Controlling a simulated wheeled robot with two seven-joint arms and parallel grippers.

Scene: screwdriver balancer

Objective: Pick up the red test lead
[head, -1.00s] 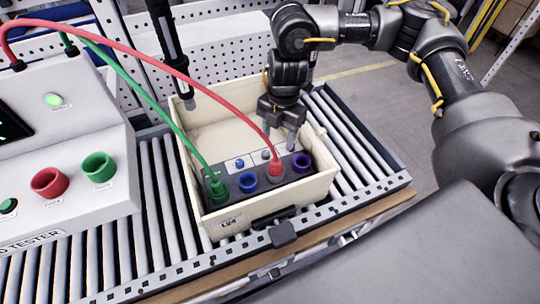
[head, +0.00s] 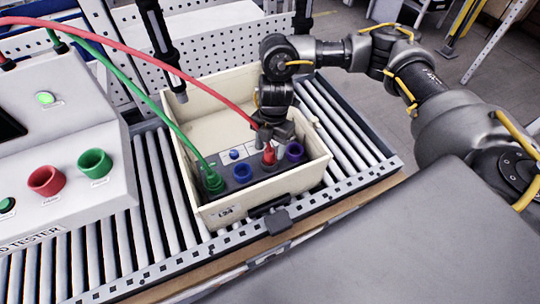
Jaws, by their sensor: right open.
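The red test lead (head: 185,78) arcs from the tester at the left over to a socket panel inside the cream box. Its red plug (head: 269,156) stands upright in the panel, between a blue socket (head: 243,172) and a purple socket (head: 295,151). My right gripper (head: 268,142) points down over the red plug. Its jaws are open, with the plug's top at or between the fingertips; I cannot tell whether they touch it. My left gripper is not in view.
The cream box (head: 208,211) sits on a roller conveyor (head: 157,205). A green lead (head: 150,103) with its plug (head: 212,180) runs to the panel's left end. The tester (head: 70,130) with red and green cups stands left. A dark hanging tool (head: 163,45) is behind the box.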

